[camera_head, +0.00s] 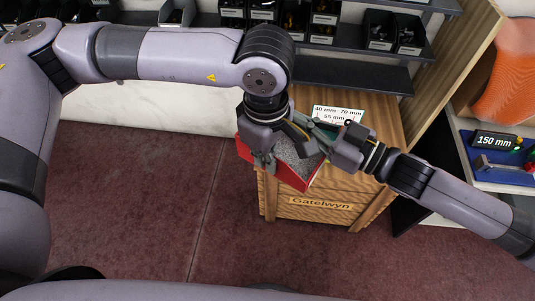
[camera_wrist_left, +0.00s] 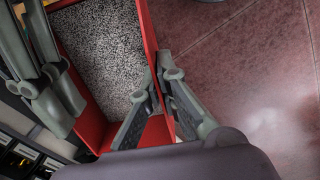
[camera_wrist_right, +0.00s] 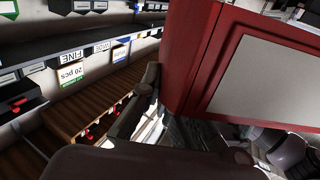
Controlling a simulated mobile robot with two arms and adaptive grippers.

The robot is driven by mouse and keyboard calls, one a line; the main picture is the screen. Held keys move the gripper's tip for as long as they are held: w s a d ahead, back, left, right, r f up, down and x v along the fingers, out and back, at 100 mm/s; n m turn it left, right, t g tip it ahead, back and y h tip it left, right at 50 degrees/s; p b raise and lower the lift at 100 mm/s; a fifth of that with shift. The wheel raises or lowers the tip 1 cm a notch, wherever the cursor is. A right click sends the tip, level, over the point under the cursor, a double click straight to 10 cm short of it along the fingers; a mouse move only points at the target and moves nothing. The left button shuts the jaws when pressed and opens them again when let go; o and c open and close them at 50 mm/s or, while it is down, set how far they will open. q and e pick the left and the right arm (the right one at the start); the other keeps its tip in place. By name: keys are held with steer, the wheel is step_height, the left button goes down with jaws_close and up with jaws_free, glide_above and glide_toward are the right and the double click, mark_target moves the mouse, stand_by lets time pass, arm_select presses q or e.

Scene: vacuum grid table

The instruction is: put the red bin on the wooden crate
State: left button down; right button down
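The red bin (camera_head: 299,178), filled with grey granular material, is held tilted between my two grippers. In the head view it overlaps the front left part of the wooden crate (camera_head: 285,205), marked "Gatelwyn". I cannot tell whether they touch. My left gripper (camera_head: 264,162) is shut on one bin wall; in the left wrist view its fingers (camera_wrist_left: 163,110) straddle the red wall (camera_wrist_left: 150,35). My right gripper (camera_head: 322,140) is at the opposite wall and appears shut on it, partly hidden. The bin's pale-panelled side fills much of the right wrist view (camera_wrist_right: 205,65).
A sign with millimetre sizes (camera_head: 338,115) stands at the crate's back. Dark shelves with small black bins (camera_head: 380,30) are behind. A wooden panel (camera_head: 455,55) and a "150 mm" shelf (camera_head: 495,141) are right. The red floor (camera_head: 140,215) is clear at left.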

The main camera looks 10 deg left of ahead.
steer(key=c, duration=2.3)
jaws_free()
steer(key=o, duration=0.6)
